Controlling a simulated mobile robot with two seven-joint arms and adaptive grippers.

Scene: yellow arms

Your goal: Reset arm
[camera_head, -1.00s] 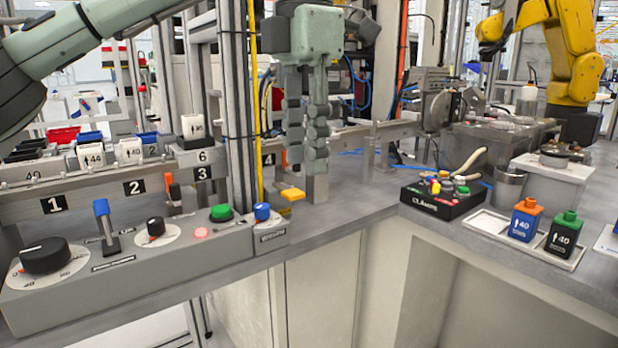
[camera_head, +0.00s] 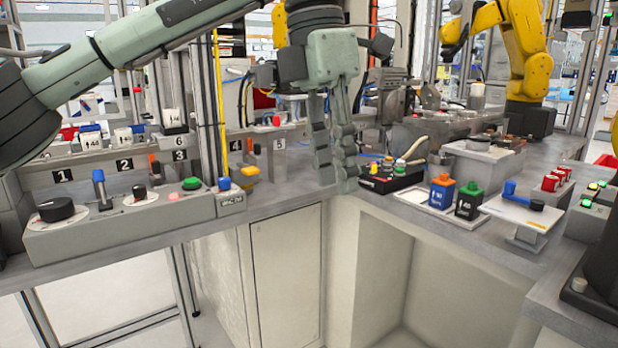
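My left arm comes in from the upper left, and my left gripper (camera_head: 337,180) hangs fingers down in the middle of the camera_head view. Its two fingers show side by side, seen nearly edge-on, so I cannot tell how far apart they are. Nothing shows held between them. In the picture, the fingertips overlap the counter edge near its inner corner, just left of the black box with coloured buttons (camera_head: 392,180). I cannot tell whether they touch anything. My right gripper is not in view.
A grey control panel (camera_head: 115,225) with knobs stands on the left counter. A yellow robot arm (camera_head: 525,45) stands behind. Open space lies below the counter corner.

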